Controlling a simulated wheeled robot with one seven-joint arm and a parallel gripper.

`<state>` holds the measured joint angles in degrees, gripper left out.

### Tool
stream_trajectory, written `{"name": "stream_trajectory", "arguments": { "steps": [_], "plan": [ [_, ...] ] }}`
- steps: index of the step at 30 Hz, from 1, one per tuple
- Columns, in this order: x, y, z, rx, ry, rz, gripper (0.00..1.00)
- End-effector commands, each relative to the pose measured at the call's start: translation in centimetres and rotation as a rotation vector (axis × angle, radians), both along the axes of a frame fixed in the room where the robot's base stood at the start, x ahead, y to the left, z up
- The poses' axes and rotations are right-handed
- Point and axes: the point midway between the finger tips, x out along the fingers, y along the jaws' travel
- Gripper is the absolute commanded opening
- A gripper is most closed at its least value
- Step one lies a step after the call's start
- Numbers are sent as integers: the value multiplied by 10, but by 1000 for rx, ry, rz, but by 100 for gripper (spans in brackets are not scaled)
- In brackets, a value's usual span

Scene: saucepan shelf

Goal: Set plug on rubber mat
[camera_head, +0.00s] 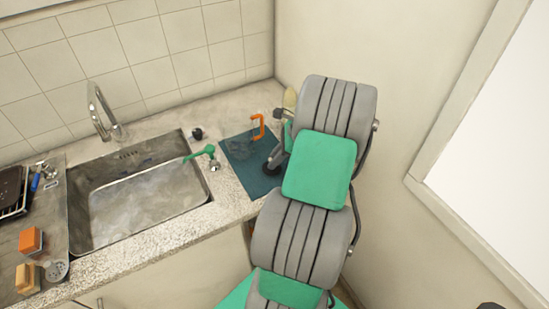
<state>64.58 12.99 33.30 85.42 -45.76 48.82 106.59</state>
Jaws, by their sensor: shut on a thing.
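The rubber mat (236,152) is a dark teal sheet on the counter, right of the sink. My gripper (275,157) is at the right part of the mat, pointing down, partly hidden by my own arm. It is shut on a small dark thing, seemingly the plug (268,168), low over or on the mat. I cannot tell whether the plug touches the mat. An orange handle-shaped thing (258,127) stands at the mat's back edge, just left of my gripper.
The steel sink (135,205) lies to the left. A green brush (204,151) and a small black thing (197,133) are by its right edge. A tap (103,112) stands behind. Sponges (30,240) lie far left. The mat's front left part is clear.

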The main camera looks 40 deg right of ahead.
Motion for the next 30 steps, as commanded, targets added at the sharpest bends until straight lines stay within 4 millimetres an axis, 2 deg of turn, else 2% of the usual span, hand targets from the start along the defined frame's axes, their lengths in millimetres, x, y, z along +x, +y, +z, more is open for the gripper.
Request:
{"name": "stream_trajectory", "arguments": {
  "steps": [1,9,17,22,30],
  "plan": [
    [0,0,0,0,0,0,20],
    [0,0,0,0,0,0,40],
    [0,0,2,-1,-1,0,40],
    [-9,-10,25,-4,-2,-1,40],
    [-34,-33,87,-2,0,-2,40]
  ]
}}
